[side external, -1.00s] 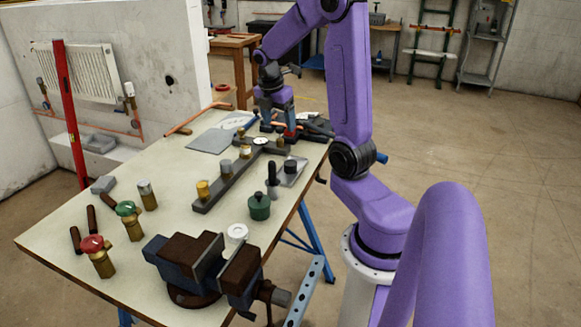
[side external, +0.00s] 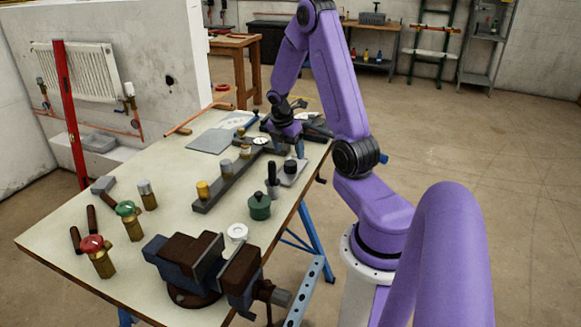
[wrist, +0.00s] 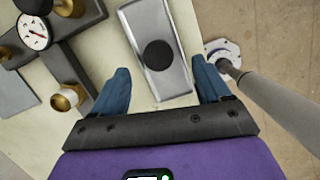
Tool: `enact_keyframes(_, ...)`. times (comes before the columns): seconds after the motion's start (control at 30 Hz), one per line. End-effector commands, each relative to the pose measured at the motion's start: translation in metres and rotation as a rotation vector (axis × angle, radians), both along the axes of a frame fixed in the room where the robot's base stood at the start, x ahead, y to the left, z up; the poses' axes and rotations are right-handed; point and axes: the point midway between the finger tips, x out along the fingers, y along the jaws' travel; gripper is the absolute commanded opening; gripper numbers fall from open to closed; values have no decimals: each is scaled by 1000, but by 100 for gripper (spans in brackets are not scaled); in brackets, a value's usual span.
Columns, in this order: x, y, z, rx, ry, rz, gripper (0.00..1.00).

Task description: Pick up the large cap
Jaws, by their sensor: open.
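A black round cap, which looks like the large cap, stands on a grey metal tray (side external: 295,176) at the right edge of the bench. In the wrist view the cap (wrist: 158,55) is a dark disc on the tray (wrist: 141,18). My gripper (wrist: 160,75) is open and empty. Its two blue fingers lie on either side of the tray, with the cap between and a little ahead of them in the picture. In the side view the gripper (side external: 291,150) is just beyond and above the cap (side external: 290,166); the height gap is hard to judge.
A dark bar (side external: 215,197) with brass and grey fittings runs left of the tray. A black-handled tool (side external: 272,180) and a green jar (side external: 260,207) stand nearer the camera. A gauge (wrist: 33,32) and brass fitting (wrist: 67,97) lie left. A vise (side external: 195,265) sits in front.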

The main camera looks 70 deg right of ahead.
Motion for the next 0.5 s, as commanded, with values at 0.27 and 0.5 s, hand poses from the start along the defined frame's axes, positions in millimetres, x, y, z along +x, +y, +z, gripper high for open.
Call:
enact_keyframes(0.27,1,-4,-24,2,3,1,76)
enact_keyframes(0.5,1,-10,-48,0,0,0,76)
